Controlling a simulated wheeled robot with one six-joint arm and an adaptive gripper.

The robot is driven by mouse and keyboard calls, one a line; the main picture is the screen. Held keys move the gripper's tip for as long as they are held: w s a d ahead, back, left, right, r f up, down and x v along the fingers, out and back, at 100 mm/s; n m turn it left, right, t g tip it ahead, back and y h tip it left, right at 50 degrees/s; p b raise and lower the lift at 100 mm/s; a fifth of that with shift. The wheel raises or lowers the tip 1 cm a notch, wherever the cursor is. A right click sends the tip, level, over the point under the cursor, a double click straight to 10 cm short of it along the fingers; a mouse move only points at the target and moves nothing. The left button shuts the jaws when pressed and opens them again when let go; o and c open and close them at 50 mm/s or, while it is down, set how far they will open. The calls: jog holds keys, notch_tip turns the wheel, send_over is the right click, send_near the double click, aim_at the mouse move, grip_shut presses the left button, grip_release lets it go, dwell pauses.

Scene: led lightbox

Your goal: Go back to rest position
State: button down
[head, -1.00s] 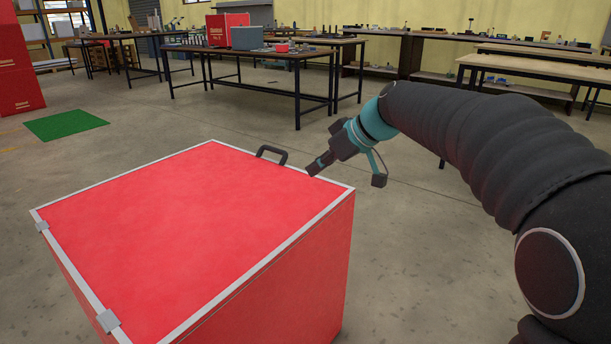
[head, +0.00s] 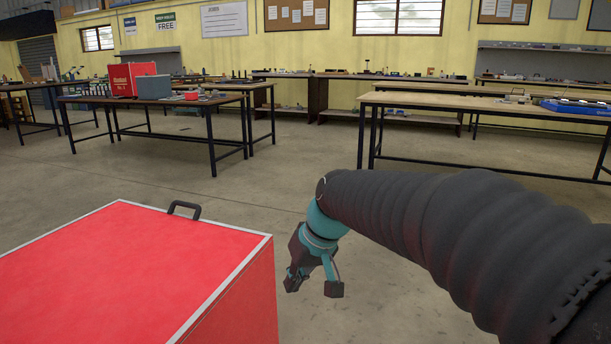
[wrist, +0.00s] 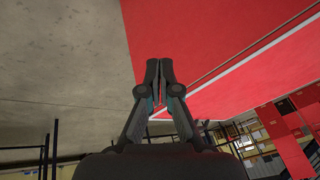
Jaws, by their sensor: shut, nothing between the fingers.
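My gripper (head: 292,280) hangs from my dark sleeved arm in the middle of the head view, to the right of a red box. In the wrist view my gripper (wrist: 158,68) has its two fingers together with nothing held. The large red box (head: 120,270) has pale metal edging and a closed lid. A black handle (head: 184,207) stands on the far edge of its top. My gripper is apart from the handle. The box's red side also fills the upper right of the wrist view (wrist: 230,40).
Workbenches stand behind: one with a red case (head: 145,70) and a grey box (head: 154,87), and a wooden-topped one (head: 470,102) at right with a blue tray (head: 580,108). Bare concrete floor (head: 330,205) lies between the red box and the benches.

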jog(key=s+d+r+m+t+h+p, duration=0.2)
jog(key=s+d+m+t+h+p, duration=0.1)
jog(key=s+d, duration=1.5)
jog(key=shift+s+r+m+h+p, duration=0.35)
jog(key=shift+s+m+h+p, duration=0.25)
jog(key=shift+s+m+p, duration=0.5)
jog(key=shift+s+d, duration=0.1)
jog(key=shift+s, duration=0.05)
